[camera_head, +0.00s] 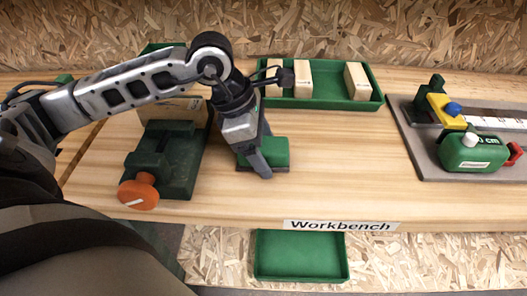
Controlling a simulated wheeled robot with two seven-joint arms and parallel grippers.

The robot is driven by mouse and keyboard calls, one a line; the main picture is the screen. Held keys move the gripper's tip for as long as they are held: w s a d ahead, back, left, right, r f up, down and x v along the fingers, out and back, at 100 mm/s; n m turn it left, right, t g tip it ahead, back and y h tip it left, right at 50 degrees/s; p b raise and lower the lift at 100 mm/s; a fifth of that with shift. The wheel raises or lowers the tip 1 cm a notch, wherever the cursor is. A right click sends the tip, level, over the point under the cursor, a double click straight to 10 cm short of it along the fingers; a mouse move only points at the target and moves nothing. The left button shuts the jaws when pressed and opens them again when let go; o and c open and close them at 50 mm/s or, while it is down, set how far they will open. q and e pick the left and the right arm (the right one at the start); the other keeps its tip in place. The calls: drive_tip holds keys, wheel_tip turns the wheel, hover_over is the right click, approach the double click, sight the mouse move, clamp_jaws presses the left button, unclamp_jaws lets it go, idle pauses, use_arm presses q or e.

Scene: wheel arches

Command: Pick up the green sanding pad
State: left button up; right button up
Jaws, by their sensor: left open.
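The green sanding pad (277,152) lies on the wooden workbench (330,185), near the middle-left of the head view. It is a green block with a darker underside. My left gripper (262,168) is open and points down right over the pad, its fingers covering the pad's left part. I cannot tell whether the fingers touch it. My right gripper is not in view.
A dark green vise (168,160) with an orange knob (138,193) stands close to the left. Behind is a green tray (330,104) with wooden blocks. A measuring station (470,170) is at right. An empty green tray (300,258) sits below the bench edge.

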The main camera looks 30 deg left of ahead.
use_arm(q)
drive_tip(key=shift+f, duration=0.1)
idle(0.4)
drive_tip(key=c, duration=1)
drive_tip(key=shift+o, duration=0.2)
